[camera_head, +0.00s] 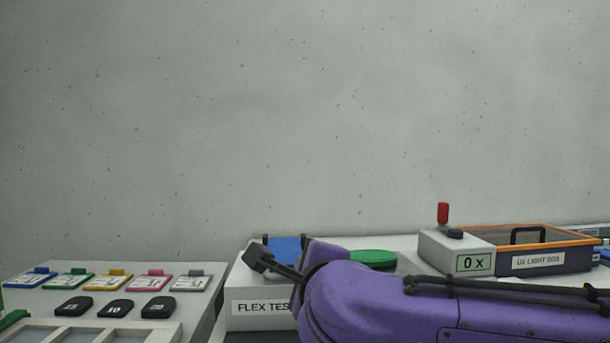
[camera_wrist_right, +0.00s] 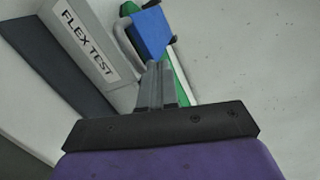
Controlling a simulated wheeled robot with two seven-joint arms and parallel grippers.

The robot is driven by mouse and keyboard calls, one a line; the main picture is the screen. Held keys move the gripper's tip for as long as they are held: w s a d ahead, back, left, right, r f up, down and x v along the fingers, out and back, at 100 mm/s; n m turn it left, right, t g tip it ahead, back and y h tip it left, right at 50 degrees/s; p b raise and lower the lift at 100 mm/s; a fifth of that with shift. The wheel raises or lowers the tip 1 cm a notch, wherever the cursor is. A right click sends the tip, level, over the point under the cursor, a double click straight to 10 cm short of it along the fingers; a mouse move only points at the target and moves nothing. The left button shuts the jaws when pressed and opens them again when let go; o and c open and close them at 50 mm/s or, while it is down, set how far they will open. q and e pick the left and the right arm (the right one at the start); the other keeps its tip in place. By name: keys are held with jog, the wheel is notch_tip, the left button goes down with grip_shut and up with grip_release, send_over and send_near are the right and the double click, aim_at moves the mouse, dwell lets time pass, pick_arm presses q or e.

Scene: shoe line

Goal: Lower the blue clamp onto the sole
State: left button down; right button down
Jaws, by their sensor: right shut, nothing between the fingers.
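The blue clamp (camera_head: 284,246) is at the back of the flex test unit, partly hidden behind my right arm. In the right wrist view the blue clamp (camera_wrist_right: 152,34) has a grey curved handle (camera_wrist_right: 124,38) on its left side. The green sole (camera_head: 374,258) lies to its right; a strip of the sole (camera_wrist_right: 184,80) also shows beyond my fingers. My right gripper (camera_head: 258,257) is in front of the clamp. In the right wrist view its fingers (camera_wrist_right: 155,72) are together and empty, close to the handle's lower end; contact is unclear. My left gripper is out of view.
The flex test unit (camera_head: 245,287) has a white labelled front. To its right stand a counter box (camera_head: 440,250) with a red-topped lever and an orange-rimmed UV light box (camera_head: 575,258). Coloured cards and black pads lie on a white panel (camera_head: 220,268) at left.

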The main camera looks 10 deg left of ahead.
jog(key=shift+s+f+b, duration=0.1)
jog(key=shift+f+b, duration=0.45)
jog(key=shift+f, duration=0.4)
jog(key=shift+d+f, duration=0.1)
jog(key=shift+f, duration=0.05)
notch_tip(320, 180, up, 5)
jog(key=d+p, duration=0.2)
jog(key=p, duration=0.3)
jog(key=f+b+v, duration=0.1)
jog(key=f+v, duration=0.1)
jog(key=v, duration=0.8)
jog(key=shift+s+a+r, duration=0.15)
jog(key=shift+s+r, duration=0.3)
jog(key=shift+s, duration=0.05)
